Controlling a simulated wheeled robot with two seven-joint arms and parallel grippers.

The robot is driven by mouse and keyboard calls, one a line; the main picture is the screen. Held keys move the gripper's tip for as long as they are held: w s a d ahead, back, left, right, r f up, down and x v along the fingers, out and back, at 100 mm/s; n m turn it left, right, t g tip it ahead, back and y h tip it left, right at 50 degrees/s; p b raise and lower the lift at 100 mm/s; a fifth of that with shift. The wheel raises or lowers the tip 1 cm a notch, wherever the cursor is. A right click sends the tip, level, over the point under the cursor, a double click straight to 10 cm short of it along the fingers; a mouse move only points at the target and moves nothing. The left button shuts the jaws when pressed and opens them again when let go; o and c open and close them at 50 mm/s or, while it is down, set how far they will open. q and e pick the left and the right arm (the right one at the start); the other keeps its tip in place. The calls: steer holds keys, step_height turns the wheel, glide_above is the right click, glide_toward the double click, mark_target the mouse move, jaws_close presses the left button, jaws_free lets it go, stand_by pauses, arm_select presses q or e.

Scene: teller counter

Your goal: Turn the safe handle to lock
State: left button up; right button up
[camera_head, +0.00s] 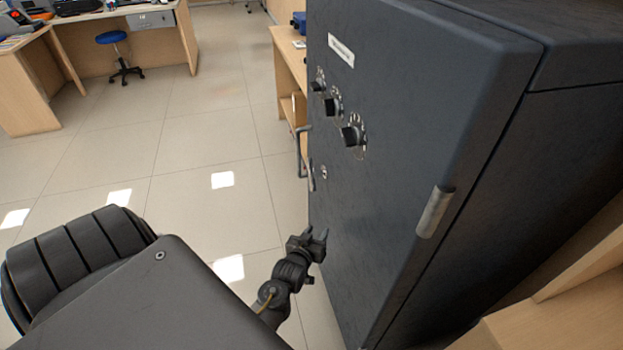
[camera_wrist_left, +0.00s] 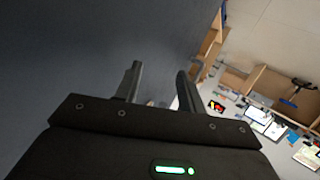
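The dark grey safe (camera_head: 420,120) stands at the right of the head view, with its door face toward the left. The metal safe handle (camera_head: 303,152) is a bar at the door's far left edge. Several black dials (camera_head: 351,134) sit on the door. My left gripper (camera_head: 316,236) is beside the lower part of the door, below and apart from the handle. In the left wrist view its two fingers (camera_wrist_left: 158,72) stand apart with nothing held between them, close to the dark safe surface (camera_wrist_left: 90,50). My right gripper is not in view.
A wooden desk (camera_head: 291,60) stands behind the safe. Another desk (camera_head: 25,95) and a blue stool (camera_head: 112,38) are at the far left. A wooden counter (camera_head: 560,315) borders the safe at the lower right. The tiled floor (camera_head: 190,140) left of the safe is clear.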

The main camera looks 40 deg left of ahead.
mark_target(310, 176)
arm_select(q)
steer(key=a+r+n+t+y, duration=0.2)
steer(key=a+r+n+y, duration=0.3)
steer(key=r, duration=0.7)
steer(key=w+a, duration=0.1)
steer(key=w, duration=0.2)
steer(key=w+a+m+h, duration=0.1)
steer(key=w+a, duration=0.1)
steer(key=w, duration=0.1)
steer(key=w+a+m+b, duration=0.1)
steer(key=w, duration=0.2)
steer(key=shift+a+r, duration=0.1)
steer(key=shift+a, duration=0.3)
steer(key=shift+w+a, duration=0.25)
steer(key=shift+w, duration=0.3)
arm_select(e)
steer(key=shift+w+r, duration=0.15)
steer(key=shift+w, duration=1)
arm_select(q)
jaws_close()
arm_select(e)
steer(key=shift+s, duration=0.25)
